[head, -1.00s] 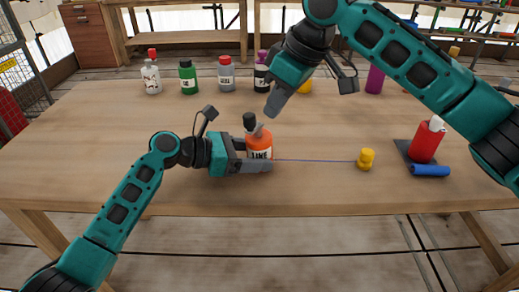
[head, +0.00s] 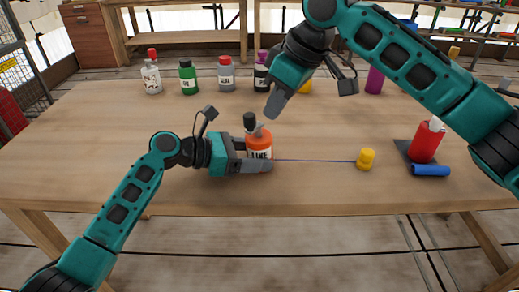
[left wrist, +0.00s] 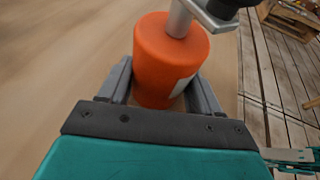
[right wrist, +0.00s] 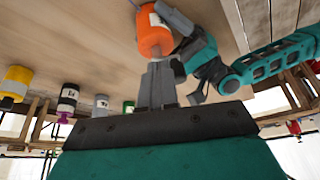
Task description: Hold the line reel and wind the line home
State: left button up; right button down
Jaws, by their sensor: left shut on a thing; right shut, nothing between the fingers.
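The orange line reel (head: 260,143), with a white label and a crank with a black knob (head: 250,120), stands on the table near its front edge. My left gripper (head: 262,160) is shut on the reel from the left; in the left wrist view its fingers flank the orange body (left wrist: 168,60). A thin blue line (head: 315,160) runs from the reel to a yellow knobbed piece (head: 366,159) on the table. The reel also shows in the right wrist view (right wrist: 154,38).
Several bottles stand along the back, including a green one (head: 188,78) and a purple one (head: 375,80). The left tabletop is clear.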

aim_at(257, 129)
notch_tip(257, 129, down, 3)
jog(key=shift+r, duration=0.1)
dwell(0.6)
jog(key=shift+a, duration=0.15)
jog(key=shift+w+a, duration=0.3)
jog(key=shift+a, duration=0.4)
jog(key=shift+s+a, duration=0.1)
jog(key=shift+a, duration=0.2)
jog(key=shift+s, duration=0.1)
jog(key=shift+d+r, duration=0.15)
jog(key=shift+d, duration=0.1)
notch_tip(257, 129, up, 7)
dwell(1.0)
